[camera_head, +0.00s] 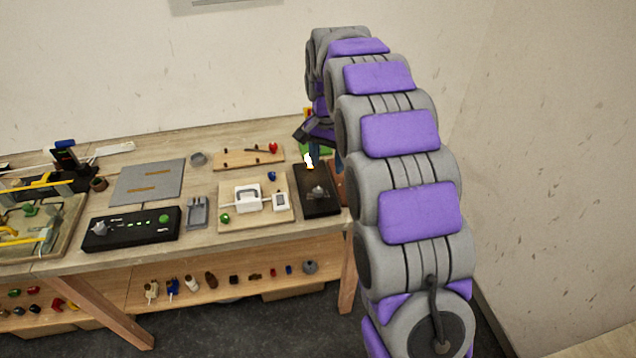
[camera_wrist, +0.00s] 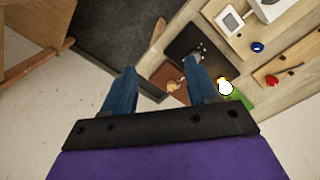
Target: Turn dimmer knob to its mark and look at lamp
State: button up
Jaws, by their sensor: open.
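A dark box (camera_head: 312,207) with a small grey knob (camera_head: 318,191) on top lies at the right end of the workbench. In the wrist view the dark box (camera_wrist: 192,38) is ahead of the right finger. A small lit bulb (camera_head: 309,160) glows white behind the box; it also shows in the wrist view (camera_wrist: 225,87), right of the right finger. My gripper (camera_wrist: 160,66) is open with two blue fingers apart and nothing held. The right fingertip overlaps the box's near part in that view; I cannot tell whether it touches. Any mark by the knob is too small to read.
A wooden board (camera_head: 256,215) with white fittings lies beside the dark box. A board (camera_head: 250,158) with a red part lies behind. The bench's right edge is close.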

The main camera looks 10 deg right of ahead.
aim_at(318, 189)
jog(key=w+f+m+p, duration=0.3)
jog(key=w+f, duration=0.2)
jog(key=w, duration=0.7)
jog(key=shift+t, duration=0.3)
notch_tip(318, 189, down, 18)
jog(key=shift+d+r+b, duration=0.15)
jog(key=shift+r+b, duration=0.1)
jog(key=shift+b, duration=0.8)
jog(key=shift+w, duration=0.1)
jog(key=c, duration=1)
jog(key=shift+c, duration=0.2)
